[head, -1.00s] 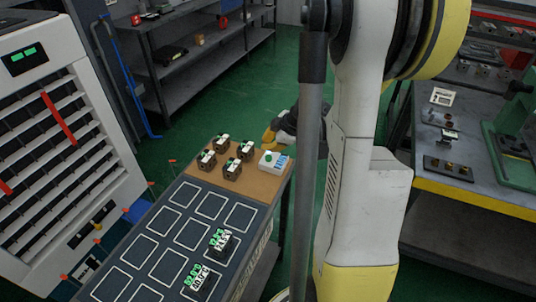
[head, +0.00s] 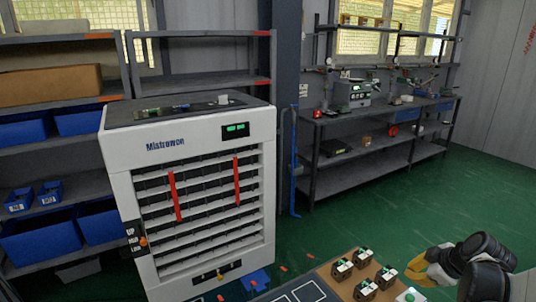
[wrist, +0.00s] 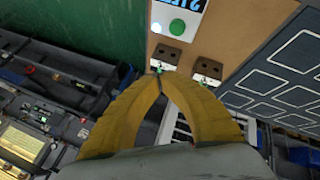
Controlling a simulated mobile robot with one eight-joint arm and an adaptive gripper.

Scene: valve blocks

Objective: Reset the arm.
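My gripper (head: 422,268) shows at the lower right of the head view, its yellow fingers beside the work table's wooden end. In the wrist view my gripper (wrist: 160,74) has its two yellow fingertips together, with nothing seen between them. Several dark valve blocks with green and white tops stand on the brown board; one block (head: 343,268) is at the left of the group. In the wrist view two blocks, a nearer one (wrist: 168,55) and another (wrist: 207,68), lie just beyond the fingertips. Their distance from the tips is hard to tell.
A white device with a green button (wrist: 178,22) sits on the board. A white cabinet (head: 205,190) with red strips stands at the left. Shelves (head: 395,165) run along the back wall. Green floor (head: 480,205) is open between table and shelves.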

